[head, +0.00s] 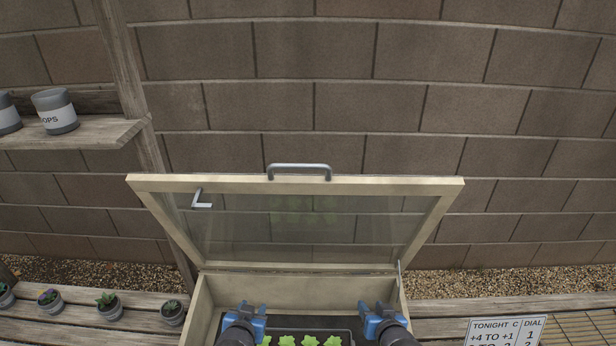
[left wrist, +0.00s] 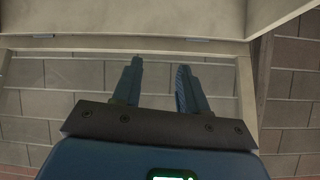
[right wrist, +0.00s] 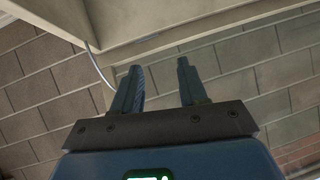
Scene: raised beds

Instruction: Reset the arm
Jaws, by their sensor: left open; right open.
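My left gripper (head: 246,314) is at the bottom of the head view, over the left part of an open wooden cold frame (head: 203,306). Its two fingers (left wrist: 158,88) stand apart with nothing between them in the left wrist view. My right gripper (head: 378,311) is over the right part of the frame. Its fingers (right wrist: 160,85) are also apart and empty in the right wrist view. The glazed lid (head: 450,200) is raised, with a metal handle (head: 300,166) on its top edge. A dark tray (head: 312,322) with several green seedlings (head: 310,340) lies between the grippers.
Several small potted succulents (head: 108,304) stand on the slatted bench (head: 75,320) at left. A grey pot (head: 55,112) stands on a wooden shelf (head: 90,131) at upper left. A printed sign (head: 504,331) is at lower right. A block wall (head: 400,80) is behind.

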